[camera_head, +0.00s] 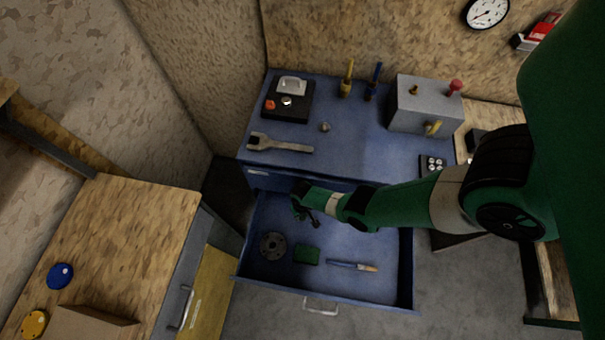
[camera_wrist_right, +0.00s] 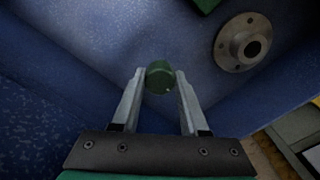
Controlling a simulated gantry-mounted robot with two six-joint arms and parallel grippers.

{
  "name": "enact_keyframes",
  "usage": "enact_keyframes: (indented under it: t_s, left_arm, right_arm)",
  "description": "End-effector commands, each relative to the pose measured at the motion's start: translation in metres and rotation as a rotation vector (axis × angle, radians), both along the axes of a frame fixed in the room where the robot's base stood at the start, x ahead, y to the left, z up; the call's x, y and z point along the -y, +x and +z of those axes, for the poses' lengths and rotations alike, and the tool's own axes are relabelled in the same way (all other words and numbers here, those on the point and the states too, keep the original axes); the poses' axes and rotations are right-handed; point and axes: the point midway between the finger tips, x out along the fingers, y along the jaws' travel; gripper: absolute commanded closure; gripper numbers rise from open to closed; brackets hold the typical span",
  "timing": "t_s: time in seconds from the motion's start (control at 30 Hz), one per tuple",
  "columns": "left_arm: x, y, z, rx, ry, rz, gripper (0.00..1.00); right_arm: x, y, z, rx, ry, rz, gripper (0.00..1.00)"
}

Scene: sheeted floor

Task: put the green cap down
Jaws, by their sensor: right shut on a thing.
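My right gripper (camera_wrist_right: 160,78) is shut on the green cap (camera_wrist_right: 160,75), which sits between its two fingertips in the right wrist view. In the head view my right gripper (camera_head: 308,218) hangs over the back left part of the open blue drawer (camera_head: 390,282); the cap is too small and dark to make out there. In the wrist view blue drawer surface lies beyond the cap; I cannot tell how high the cap is above it. My left gripper is not in view.
In the drawer lie a round metal flange (camera_head: 272,245), a green block (camera_head: 306,254) and a long-handled tool (camera_head: 352,266). The flange also shows in the wrist view (camera_wrist_right: 232,50). Behind is a blue bench top (camera_head: 345,135) with a wrench (camera_head: 280,144) and grey box (camera_head: 415,105).

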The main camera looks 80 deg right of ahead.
Motion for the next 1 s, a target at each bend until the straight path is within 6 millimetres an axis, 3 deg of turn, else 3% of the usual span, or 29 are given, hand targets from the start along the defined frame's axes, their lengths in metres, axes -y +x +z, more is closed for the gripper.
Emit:
enact_keyframes:
  t_s: [0.03, 0.1, 0.2, 0.4, 0.63, 1.0]
  left_arm:
    - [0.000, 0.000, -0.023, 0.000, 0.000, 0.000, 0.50]
    - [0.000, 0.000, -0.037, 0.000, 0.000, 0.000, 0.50]
    - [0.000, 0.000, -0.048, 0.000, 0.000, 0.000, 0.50]
    - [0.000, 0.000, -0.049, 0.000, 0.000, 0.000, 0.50]
    - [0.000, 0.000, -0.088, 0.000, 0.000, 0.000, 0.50]
    - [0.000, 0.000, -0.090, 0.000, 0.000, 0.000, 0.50]
  right_arm:
    - [0.000, 0.000, -0.023, 0.000, 0.000, 0.000, 1.00]
    - [0.000, 0.000, -0.036, 0.000, 0.000, 0.000, 1.00]
    - [0.000, 0.000, -0.047, 0.000, 0.000, 0.000, 1.00]
    - [0.000, 0.000, -0.049, 0.000, 0.000, 0.000, 1.00]
    - [0.000, 0.000, -0.088, 0.000, 0.000, 0.000, 1.00]
    - [0.000, 0.000, -0.090, 0.000, 0.000, 0.000, 1.00]
